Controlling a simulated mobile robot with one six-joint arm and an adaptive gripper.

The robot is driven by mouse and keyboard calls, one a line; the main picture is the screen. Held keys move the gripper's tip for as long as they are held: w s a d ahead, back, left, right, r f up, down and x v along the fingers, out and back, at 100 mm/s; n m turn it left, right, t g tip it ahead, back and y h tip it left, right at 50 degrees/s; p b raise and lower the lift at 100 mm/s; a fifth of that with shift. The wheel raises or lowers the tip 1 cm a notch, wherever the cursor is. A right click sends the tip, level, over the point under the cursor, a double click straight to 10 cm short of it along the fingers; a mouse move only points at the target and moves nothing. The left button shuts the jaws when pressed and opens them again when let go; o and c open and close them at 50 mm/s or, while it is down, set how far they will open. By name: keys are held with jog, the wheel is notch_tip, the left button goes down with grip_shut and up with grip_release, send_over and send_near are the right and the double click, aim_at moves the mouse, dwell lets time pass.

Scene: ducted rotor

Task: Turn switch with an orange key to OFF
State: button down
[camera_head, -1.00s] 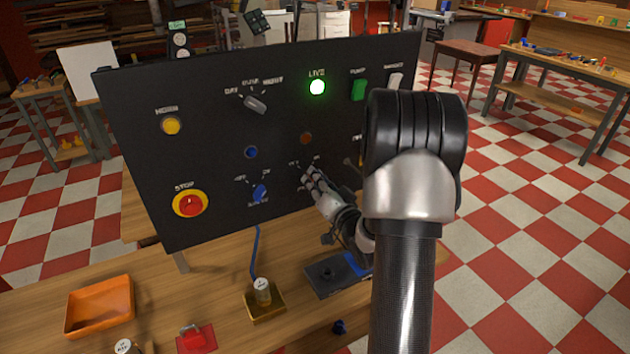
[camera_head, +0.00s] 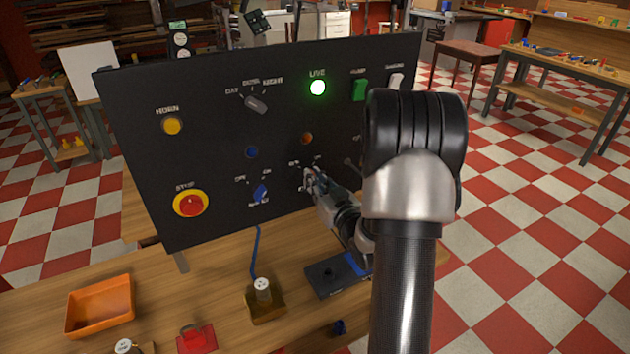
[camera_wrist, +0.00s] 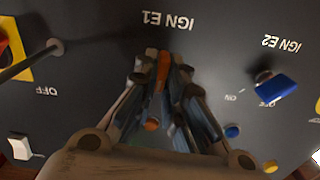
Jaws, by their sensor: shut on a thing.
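My gripper (camera_wrist: 163,78) is shut on the orange key (camera_wrist: 163,68), which sits in the switch marked IGN E1 on the black panel. Only a thin orange strip of the key shows between the fingers in the wrist view. The fingers hide the switch's own position marks there, so its setting is unclear. In the head view my gripper (camera_head: 310,182) touches or nearly touches the panel (camera_head: 210,110), and its fingers hide the key.
A blue key (camera_head: 260,193) sits in the IGN E2 switch, left of my gripper. A dark lever (camera_wrist: 28,64) sticks out on the other side. An orange lamp (camera_head: 306,138) is above the gripper; a green LIVE lamp (camera_head: 317,87) glows. An orange tray (camera_head: 100,306) lies on the bench.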

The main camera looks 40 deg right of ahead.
jog(key=n, duration=0.8)
jog(key=shift+a+f+n, duration=0.1)
jog(key=shift+a+n, duration=0.05)
jog(key=shift+n, duration=0.15)
dwell(0.5)
jog(key=c, duration=1.7)
grip_release()
jog(key=shift+s, duration=0.1)
jog(key=v, duration=0.7)
jog(key=shift+s+a, duration=0.1)
jog(key=shift+s, duration=0.05)
